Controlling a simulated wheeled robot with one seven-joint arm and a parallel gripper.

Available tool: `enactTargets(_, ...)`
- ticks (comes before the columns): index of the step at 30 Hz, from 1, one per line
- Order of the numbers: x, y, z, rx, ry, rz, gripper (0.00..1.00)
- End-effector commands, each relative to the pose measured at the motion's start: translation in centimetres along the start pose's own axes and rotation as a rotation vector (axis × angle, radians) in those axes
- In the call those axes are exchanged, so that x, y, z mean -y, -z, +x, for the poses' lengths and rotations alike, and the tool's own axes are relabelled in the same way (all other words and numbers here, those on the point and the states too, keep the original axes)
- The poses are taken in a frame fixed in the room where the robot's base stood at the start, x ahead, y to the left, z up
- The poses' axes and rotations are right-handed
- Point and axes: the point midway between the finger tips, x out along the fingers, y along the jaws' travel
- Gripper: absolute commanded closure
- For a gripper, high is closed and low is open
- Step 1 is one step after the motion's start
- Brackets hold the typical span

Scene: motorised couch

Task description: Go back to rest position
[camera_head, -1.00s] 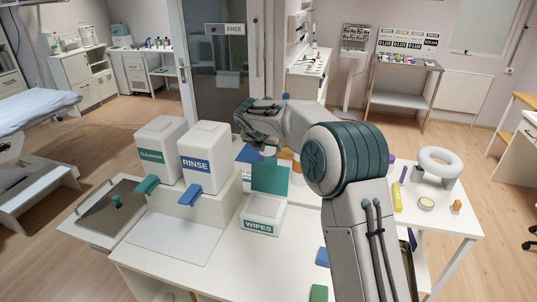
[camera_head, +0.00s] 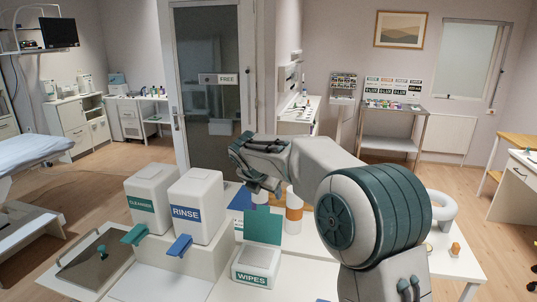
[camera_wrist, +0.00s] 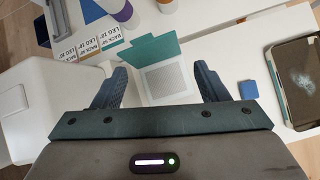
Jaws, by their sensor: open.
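My gripper (camera_head: 262,184) is at the end of my arm, above the back part of the white table in the head view. In the wrist view its two dark fingers (camera_wrist: 160,76) are apart with nothing held between them. The open wipes box (camera_wrist: 168,80) lies below and beyond the fingers, apart from them. The wipes box also shows in the head view (camera_head: 256,276), with its green lid up.
White cleanser (camera_head: 152,196) and rinse (camera_head: 196,206) dispensers stand on a raised block at left. White-and-orange (camera_head: 294,212) containers stand near my gripper. A tablet (camera_wrist: 292,85) and a blue block (camera_wrist: 248,89) lie at right in the wrist view. A door (camera_head: 208,100) stands behind.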

Motion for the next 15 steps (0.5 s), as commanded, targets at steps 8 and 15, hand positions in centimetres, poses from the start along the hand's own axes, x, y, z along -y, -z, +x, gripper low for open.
enactTargets(8,11.2,2.4,-5.8,-0.042,0.089,0.686,0.33)
enactTargets(15,20.3,7.0,-9.7,-0.065,0.177,1.318,0.33)
